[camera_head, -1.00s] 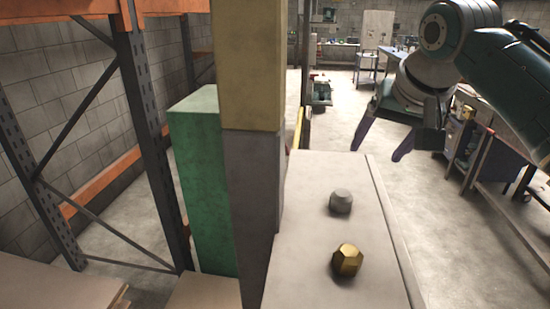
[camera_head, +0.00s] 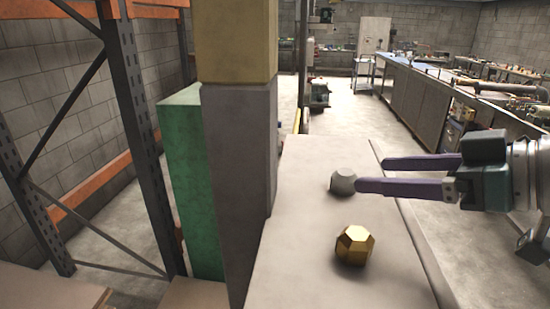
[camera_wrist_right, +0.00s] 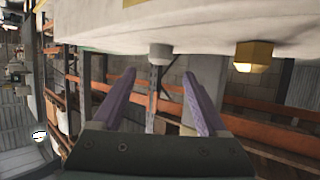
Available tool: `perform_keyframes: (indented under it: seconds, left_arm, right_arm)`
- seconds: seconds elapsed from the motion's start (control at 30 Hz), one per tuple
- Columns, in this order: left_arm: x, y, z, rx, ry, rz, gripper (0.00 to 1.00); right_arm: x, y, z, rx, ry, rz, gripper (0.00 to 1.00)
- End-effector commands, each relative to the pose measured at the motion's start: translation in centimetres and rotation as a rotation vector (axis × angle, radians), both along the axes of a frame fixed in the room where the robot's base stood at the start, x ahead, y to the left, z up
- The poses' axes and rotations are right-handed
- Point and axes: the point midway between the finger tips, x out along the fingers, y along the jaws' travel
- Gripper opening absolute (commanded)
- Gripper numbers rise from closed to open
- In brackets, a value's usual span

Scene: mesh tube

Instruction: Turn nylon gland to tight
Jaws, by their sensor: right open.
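A small grey faceted gland (camera_head: 342,180), which looks like the nylon one, stands on a pale bench top (camera_head: 300,262). In the right wrist view the grey gland (camera_wrist_right: 160,53) appears ahead of the fingers. My right gripper (camera_head: 371,174) reaches in from the right, open, its purple fingers pointing left. The lower fingertip overlaps the gland's lower right edge; I cannot tell whether it touches. In the wrist view the two fingers (camera_wrist_right: 160,78) are apart with nothing between them. My left gripper is not in view.
A gold faceted fitting (camera_head: 354,246) stands nearer on the same top, below the fingers in the picture. A tall grey and yellow post (camera_head: 238,150) and a green block (camera_head: 190,190) stand at the left. Open floor lies beyond the bench's right edge.

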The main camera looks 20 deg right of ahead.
Motion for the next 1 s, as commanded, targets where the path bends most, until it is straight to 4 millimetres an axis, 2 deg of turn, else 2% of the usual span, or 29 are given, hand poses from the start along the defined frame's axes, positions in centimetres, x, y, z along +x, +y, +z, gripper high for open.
perform_keyframes:
  seconds: [0.2,0.4,0.8,1.0]
  left_arm:
    - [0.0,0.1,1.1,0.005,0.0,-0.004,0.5]
    - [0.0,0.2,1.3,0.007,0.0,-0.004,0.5]
    - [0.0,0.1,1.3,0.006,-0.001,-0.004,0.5]
    - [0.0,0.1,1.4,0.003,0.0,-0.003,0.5]
  right_arm:
    - [3.1,1.5,-1.1,0.004,0.0,-0.004,0.76]
    - [5.1,2.4,-2.3,0.001,0.002,-0.003,0.76]
    - [5.7,2.8,-2.7,-0.001,0.003,0.0,0.76]
    - [5.6,2.8,-2.7,-0.001,0.003,0.0,0.54]
